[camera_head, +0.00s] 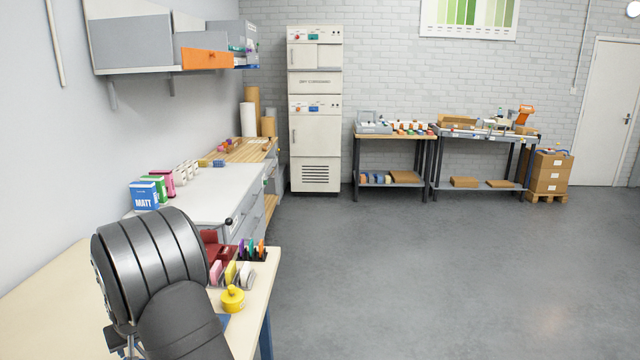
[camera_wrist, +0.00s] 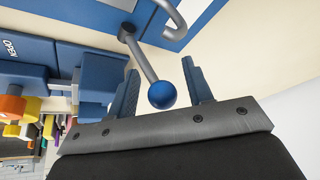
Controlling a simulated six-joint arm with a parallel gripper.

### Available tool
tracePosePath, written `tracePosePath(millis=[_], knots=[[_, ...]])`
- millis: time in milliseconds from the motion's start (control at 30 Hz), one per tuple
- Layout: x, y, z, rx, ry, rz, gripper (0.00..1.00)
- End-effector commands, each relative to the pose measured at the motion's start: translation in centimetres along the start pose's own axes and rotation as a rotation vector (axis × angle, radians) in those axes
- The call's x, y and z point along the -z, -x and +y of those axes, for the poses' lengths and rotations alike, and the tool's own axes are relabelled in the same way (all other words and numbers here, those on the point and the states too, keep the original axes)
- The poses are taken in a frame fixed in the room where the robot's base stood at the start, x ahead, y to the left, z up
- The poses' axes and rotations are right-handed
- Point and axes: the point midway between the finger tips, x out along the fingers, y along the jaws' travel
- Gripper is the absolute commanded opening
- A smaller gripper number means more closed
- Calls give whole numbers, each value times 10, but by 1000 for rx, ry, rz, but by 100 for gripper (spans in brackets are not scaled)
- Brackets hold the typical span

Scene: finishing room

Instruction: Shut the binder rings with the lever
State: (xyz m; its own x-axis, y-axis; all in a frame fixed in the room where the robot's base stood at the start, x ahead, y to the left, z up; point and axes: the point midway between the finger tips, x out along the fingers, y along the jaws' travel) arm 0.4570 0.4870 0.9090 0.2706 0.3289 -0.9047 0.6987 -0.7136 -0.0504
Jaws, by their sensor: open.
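In the wrist view, a grey lever rod (camera_wrist: 142,58) ends in a blue ball knob (camera_wrist: 162,95). The knob shows between the two fingers of my gripper (camera_wrist: 160,68), which is open. Gaps show on both sides of the knob, and it is not gripped. A curved grey metal piece (camera_wrist: 178,18), perhaps a binder ring, stands beyond the lever by a blue and white surface. Only part of the binder is in view, so I cannot tell how its rings stand. In the head view, my arm hides the gripper and lever.
Blue blocks (camera_wrist: 103,75) lie left of the fingers in the wrist view, one lettered. In the head view, a yellow pot (camera_head: 232,299), coloured cards and a pen holder (camera_head: 252,254) crowd the bench (camera_head: 50,305) right of my arm. Open floor lies farther right.

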Motion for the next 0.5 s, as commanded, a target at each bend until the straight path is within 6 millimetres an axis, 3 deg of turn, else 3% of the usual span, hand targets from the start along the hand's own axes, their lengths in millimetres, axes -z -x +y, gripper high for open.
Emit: tracePosePath(millis=[133,500], knots=[[2,-3,-2,-50,18,-44,46],[6,66,-5,-52,16,-42,46]])
